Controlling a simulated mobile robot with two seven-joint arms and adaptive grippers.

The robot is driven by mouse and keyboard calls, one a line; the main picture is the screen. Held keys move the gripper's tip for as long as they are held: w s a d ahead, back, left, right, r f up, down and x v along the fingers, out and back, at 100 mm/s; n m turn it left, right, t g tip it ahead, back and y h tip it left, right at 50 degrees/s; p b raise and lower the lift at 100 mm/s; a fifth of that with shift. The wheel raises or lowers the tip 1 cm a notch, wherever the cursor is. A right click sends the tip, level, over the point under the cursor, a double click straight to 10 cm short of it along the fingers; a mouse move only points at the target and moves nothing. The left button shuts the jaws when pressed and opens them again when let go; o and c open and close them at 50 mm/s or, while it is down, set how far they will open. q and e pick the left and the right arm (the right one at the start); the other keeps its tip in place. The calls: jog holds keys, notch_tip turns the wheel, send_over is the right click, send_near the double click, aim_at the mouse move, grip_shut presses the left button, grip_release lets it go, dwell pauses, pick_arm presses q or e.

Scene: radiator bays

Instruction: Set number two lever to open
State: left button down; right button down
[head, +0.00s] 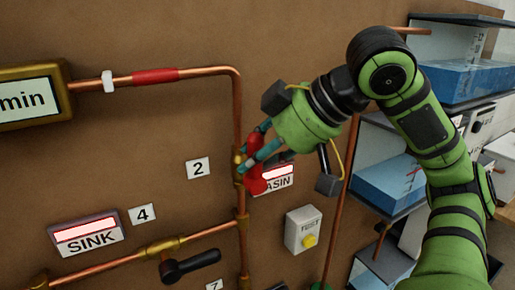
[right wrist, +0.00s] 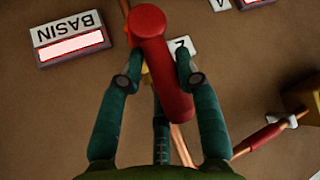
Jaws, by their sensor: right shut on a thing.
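The number two lever (head: 257,184) is red and sits on a brass valve on the vertical copper pipe, beside the white "2" plate (head: 198,168). My right gripper (head: 250,160) is shut on this lever, with its teal fingers on either side of it. In the right wrist view the red lever (right wrist: 164,72) lies between the fingertips and looks roughly in line with the pipe behind it. The lever hides most of the valve and part of the "2" plate there. My left gripper is not in view.
A BASIN sign (right wrist: 70,38) with a pale panel is right of the lever in the head view. A test box (head: 303,230) with a yellow button is below it. A black lever (head: 190,265) is on the lower pipe near the SINK sign (head: 86,234). Tanks (head: 390,185) stand at right.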

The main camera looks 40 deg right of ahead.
jog(key=shift+r, duration=0.1)
jog(key=c, duration=0.8)
grip_release()
jog(key=shift+c, duration=0.2)
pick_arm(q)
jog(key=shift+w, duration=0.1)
pick_arm(e)
jog(key=shift+w+a, duration=0.15)
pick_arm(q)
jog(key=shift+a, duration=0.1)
pick_arm(e)
jog(key=v, duration=1.2)
